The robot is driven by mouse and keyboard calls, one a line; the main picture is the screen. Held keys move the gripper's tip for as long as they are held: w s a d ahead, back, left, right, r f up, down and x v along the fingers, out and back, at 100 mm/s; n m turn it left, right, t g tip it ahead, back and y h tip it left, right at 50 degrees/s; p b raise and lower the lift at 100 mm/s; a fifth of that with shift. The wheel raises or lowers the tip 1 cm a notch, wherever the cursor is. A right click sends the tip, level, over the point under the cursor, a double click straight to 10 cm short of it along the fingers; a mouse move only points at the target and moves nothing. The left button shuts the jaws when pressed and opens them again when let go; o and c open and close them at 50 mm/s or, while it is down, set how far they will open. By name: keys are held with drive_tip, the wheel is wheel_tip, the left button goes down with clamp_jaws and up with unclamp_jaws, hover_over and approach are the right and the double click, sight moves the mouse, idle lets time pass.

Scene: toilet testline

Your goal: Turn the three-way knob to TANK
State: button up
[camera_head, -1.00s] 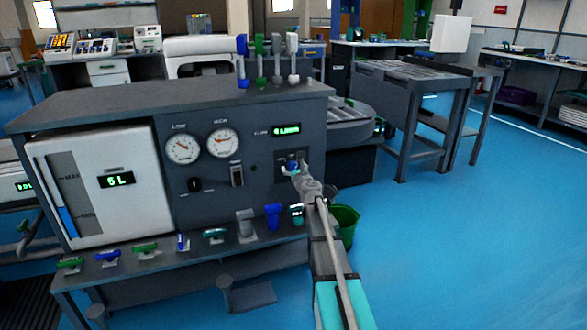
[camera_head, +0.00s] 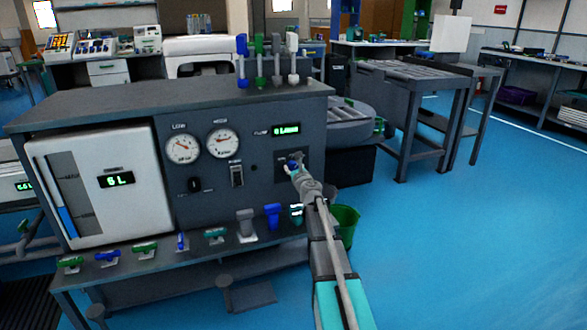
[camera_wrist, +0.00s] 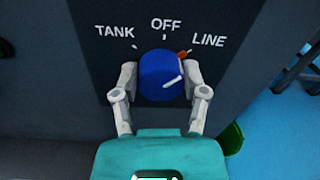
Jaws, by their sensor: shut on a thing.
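The three-way knob (camera_wrist: 161,78) is round and blue, on a dark plate with the labels TANK, OFF and LINE above it. A white line on its face slants up to the right, and a small orange-red mark shows at its upper right edge, near LINE. My gripper (camera_wrist: 160,80) is shut on the knob, with one finger at its left side and one at its right. In the head view my gripper (camera_head: 296,168) is at the right end of the panel and covers part of the knob.
A green bucket (camera_head: 346,222) stands beside my arm. The blue floor to the right is open.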

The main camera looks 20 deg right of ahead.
drive_tip(key=n, duration=0.5)
drive_tip(key=shift+w+a, duration=0.1)
drive_tip(key=n+b, duration=0.1)
drive_tip(key=n, duration=0.4)
drive_tip(key=shift+f, duration=0.15)
drive_tip(key=n, duration=0.4)
drive_tip(key=shift+n+t+y, duration=0.3)
drive_tip(key=shift+t, duration=0.1)
drive_tip(key=n, duration=0.5)
drive_tip(key=shift+f, duration=0.15)
drive_tip(key=o, duration=1.2)
drive_tip(key=shift+c, duration=0.2)
